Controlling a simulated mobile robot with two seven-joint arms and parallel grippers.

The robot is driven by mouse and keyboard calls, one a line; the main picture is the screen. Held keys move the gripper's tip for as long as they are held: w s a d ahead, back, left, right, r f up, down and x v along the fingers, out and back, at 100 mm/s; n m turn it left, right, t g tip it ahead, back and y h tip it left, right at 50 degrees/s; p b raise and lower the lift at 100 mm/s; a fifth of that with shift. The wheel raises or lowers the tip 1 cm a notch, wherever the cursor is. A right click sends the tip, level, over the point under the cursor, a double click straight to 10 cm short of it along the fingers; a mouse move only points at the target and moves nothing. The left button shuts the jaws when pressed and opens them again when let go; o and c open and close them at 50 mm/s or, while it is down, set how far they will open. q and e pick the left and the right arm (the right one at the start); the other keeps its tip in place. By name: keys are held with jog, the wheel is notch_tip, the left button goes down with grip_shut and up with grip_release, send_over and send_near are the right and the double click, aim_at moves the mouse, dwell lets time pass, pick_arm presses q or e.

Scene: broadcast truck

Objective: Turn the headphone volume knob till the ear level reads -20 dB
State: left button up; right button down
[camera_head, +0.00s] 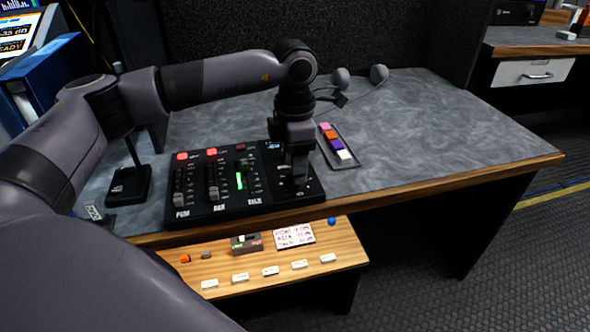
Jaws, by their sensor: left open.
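The black mixer panel (225,211) lies on the grey desk, with faders, lit red buttons and a green level strip. My left gripper (300,176) points straight down over the panel's right end, open. It covers that part, so the headphone volume knob cannot be made out clearly, and I cannot tell whether the fingers are around it or touching it. A screen (14,32) at the top left edge shows an orange reading that looks like -33 dB, with "READY" partly visible below. My right gripper is out of view.
A small tray (351,164) of coloured blocks lies right of the panel. Two grey round-headed things (379,74) with cables lie behind. A black stand (128,186) is at left. A lower wooden shelf (222,265) holds tags and a card. The desk's right side is clear.

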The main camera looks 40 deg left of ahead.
pick_arm(q)
jog(key=shift+f, duration=0.75)
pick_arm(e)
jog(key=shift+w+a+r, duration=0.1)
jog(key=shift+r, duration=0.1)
pick_arm(q)
grip_shut()
